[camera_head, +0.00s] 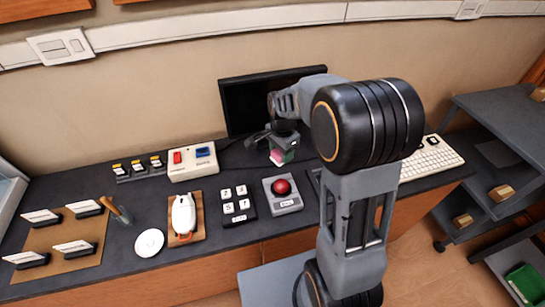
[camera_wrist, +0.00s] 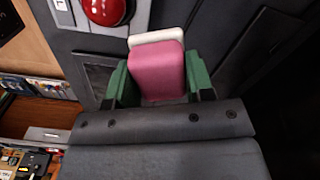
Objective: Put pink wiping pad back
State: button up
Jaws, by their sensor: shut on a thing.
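The pink wiping pad (camera_wrist: 158,74) has a white edge strip on its far side. It is held between the two green fingers of my gripper (camera_wrist: 159,84), which is shut on it. In the head view, my gripper (camera_head: 282,148) hangs over the back of the dark counter, in front of the black monitor, with a bit of the pink pad (camera_head: 288,157) showing below it. The pad appears to be above the counter, but its exact height is hard to tell. My arm hides part of the counter to the right.
A red ball device (camera_head: 283,191) and a keypad block (camera_head: 235,203) stand on the counter in front. A dark framed panel (camera_wrist: 98,78) lies left of the pad in the wrist view. The monitor (camera_head: 250,102) is behind; a white keyboard (camera_head: 430,160) lies right.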

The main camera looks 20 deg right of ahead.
send_over(273, 165)
notch_tip(273, 165, down, 6)
jog(key=shift+f, duration=0.1)
jog(key=shift+f+p, duration=0.4)
jog(key=shift+f, duration=1.1)
jog(key=shift+f, duration=0.15)
jog(key=o, duration=0.9)
